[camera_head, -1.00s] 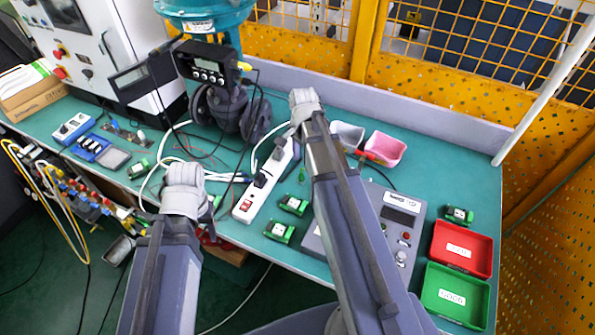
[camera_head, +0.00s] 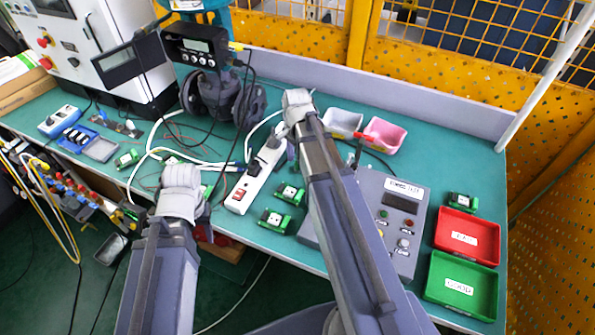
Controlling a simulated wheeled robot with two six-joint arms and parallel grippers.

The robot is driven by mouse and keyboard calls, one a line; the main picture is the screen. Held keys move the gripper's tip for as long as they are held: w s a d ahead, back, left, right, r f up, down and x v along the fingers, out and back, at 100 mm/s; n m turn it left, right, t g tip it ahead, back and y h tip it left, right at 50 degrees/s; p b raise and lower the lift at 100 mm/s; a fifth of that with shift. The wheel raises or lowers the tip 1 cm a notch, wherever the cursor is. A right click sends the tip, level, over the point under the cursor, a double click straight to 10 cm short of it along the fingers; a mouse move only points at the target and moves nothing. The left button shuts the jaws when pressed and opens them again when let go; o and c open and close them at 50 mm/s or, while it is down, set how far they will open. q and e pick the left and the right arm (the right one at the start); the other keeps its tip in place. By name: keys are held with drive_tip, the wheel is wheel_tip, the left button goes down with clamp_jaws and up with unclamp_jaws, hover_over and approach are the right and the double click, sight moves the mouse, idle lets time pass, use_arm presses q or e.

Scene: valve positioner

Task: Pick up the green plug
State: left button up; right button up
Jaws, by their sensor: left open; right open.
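Several green block-shaped parts lie on the green bench. Two are near the middle, one higher (camera_head: 290,193) and one lower (camera_head: 275,220). Another (camera_head: 462,202) is above the red tray, and one (camera_head: 127,159) is at the left. I cannot tell which one is the green plug. My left gripper (camera_head: 181,182) is over the bench's front edge, left of the middle pair. My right gripper (camera_head: 298,103) is over the bench behind that pair, near the power strip. Their fingertips are mostly hidden behind the wrists, and I see nothing held.
A white power strip (camera_head: 243,188) with cables lies between my arms. A grey control box (camera_head: 390,222) is partly behind my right arm. A red tray (camera_head: 440,232), a green tray (camera_head: 432,282) and a pink bin (camera_head: 385,134) are at the right. A valve (camera_head: 215,95) stands at the back.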

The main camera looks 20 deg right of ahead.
drive_tip(key=shift+f+b, duration=0.45)
drive_tip(key=shift+f, duration=0.5)
drive_tip(key=shift+r, duration=0.1)
drive_tip(key=shift+c, duration=0.3)
clamp_jaws()
